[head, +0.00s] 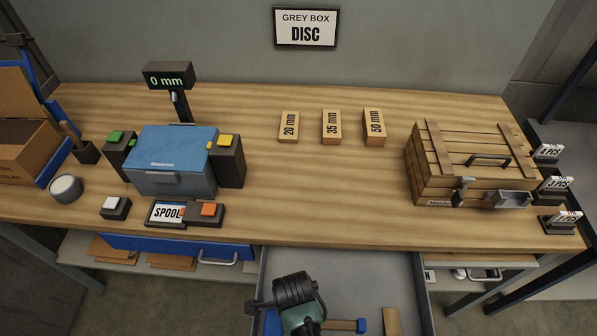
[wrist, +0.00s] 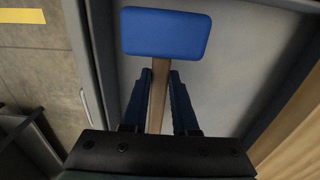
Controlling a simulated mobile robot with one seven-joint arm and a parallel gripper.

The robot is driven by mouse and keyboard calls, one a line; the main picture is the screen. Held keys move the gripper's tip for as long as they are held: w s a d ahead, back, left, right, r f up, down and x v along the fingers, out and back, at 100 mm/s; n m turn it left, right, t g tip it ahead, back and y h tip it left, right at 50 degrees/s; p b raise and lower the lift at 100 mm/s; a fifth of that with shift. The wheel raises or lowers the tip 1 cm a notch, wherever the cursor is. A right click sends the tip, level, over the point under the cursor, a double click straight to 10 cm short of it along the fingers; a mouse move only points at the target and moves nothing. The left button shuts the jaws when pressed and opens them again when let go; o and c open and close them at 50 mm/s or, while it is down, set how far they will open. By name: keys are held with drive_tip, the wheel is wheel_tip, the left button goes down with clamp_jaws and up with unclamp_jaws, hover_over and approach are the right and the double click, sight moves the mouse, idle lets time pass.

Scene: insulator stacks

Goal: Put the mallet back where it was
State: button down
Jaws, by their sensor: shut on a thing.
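The mallet has a blue block head (wrist: 166,33) and a wooden handle (wrist: 160,80). My gripper (wrist: 159,76) is shut on the handle, with a dark blue finger on each side and the head beyond the fingertips. In the head view the wrist covers the middle of the mallet (head: 340,325) at the bottom edge. Blue shows left of the wrist, and the handle runs right to a blue end. The mallet is over or in the open grey drawer (head: 385,268); I cannot tell whether it touches the drawer floor.
The table's front edge (head: 480,246) overhangs the drawer's back. A wooden strip (head: 392,321) lies at the drawer's right. On the table are a wooden crate (head: 432,168), a blue-lidded grey box (head: 172,180) and three labelled blocks (head: 331,128). The table's middle is clear.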

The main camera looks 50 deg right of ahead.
drive_tip(key=shift+f, duration=2.35)
drive_tip(key=shift+f, duration=0.1)
drive_tip(key=c, duration=0.7)
unclamp_jaws()
wheel_tip(320, 180, up, 12)
drive_tip(key=shift+r, duration=0.1)
drive_tip(key=shift+w, duration=0.15)
